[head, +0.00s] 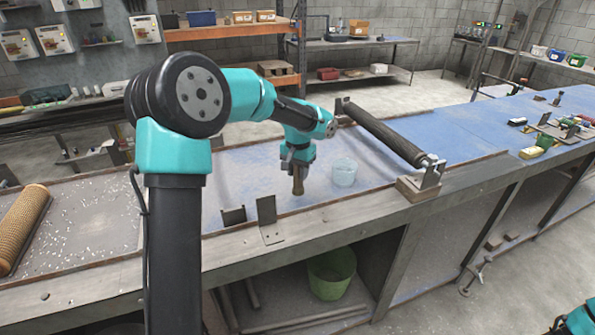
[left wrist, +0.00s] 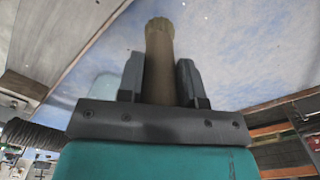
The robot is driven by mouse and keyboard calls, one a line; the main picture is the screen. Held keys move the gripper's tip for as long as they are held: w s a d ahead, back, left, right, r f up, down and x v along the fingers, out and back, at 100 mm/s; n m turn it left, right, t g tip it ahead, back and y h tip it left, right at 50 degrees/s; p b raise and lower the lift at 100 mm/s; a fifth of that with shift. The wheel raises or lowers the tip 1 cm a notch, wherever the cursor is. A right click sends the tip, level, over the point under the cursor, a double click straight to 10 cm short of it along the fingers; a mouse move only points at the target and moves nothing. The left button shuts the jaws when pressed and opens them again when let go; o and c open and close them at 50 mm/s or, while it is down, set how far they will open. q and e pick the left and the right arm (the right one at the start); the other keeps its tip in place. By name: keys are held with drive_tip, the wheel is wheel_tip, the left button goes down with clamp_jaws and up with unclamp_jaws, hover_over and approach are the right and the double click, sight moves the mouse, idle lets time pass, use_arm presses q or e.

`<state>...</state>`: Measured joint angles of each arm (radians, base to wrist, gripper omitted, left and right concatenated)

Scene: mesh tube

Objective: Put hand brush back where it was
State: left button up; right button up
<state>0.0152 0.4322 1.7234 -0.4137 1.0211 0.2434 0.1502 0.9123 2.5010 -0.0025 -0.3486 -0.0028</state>
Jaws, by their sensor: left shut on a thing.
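The hand brush (head: 298,186) is a short brown cylinder with a paler end. My left gripper (head: 297,165) points down and is shut on it, over the blue bench top left of a clear cup. In the left wrist view the brush (left wrist: 160,62) stands between the two dark fingers (left wrist: 160,82), its yellowish tip pointing away from the gripper. I cannot tell whether the tip touches the bench. My right gripper is out of view.
The clear cup (head: 344,172) stands close right of the brush. A dark roller (head: 384,134) on brackets lies beyond it. Upright metal brackets (head: 268,220) stand at the front edge. A tan mesh tube (head: 22,228) lies far left. The blue bench top (head: 245,172) left of the brush is clear.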

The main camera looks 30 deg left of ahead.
use_arm(q)
drive_tip(key=w+a, duration=0.2)
drive_tip(key=w, duration=0.1)
drive_tip(key=w+a, duration=0.1)
drive_tip(key=shift+w+f, duration=0.25)
drive_tip(key=shift+w, duration=0.15)
drive_tip(key=shift+w+a+f, duration=0.1)
drive_tip(key=shift+w+f, duration=0.05)
drive_tip(key=shift+f, duration=0.75)
drive_tip(key=shift+w+a+f, duration=0.1)
drive_tip(key=shift+f, duration=0.8)
drive_tip(key=shift+d+f, duration=0.1)
drive_tip(key=shift+f, duration=0.1)
drive_tip(key=o, duration=0.9)
drive_tip(key=shift+r, duration=0.1)
wheel_tip(320, 180, up, 12)
drive_tip(key=shift+r, duration=0.1)
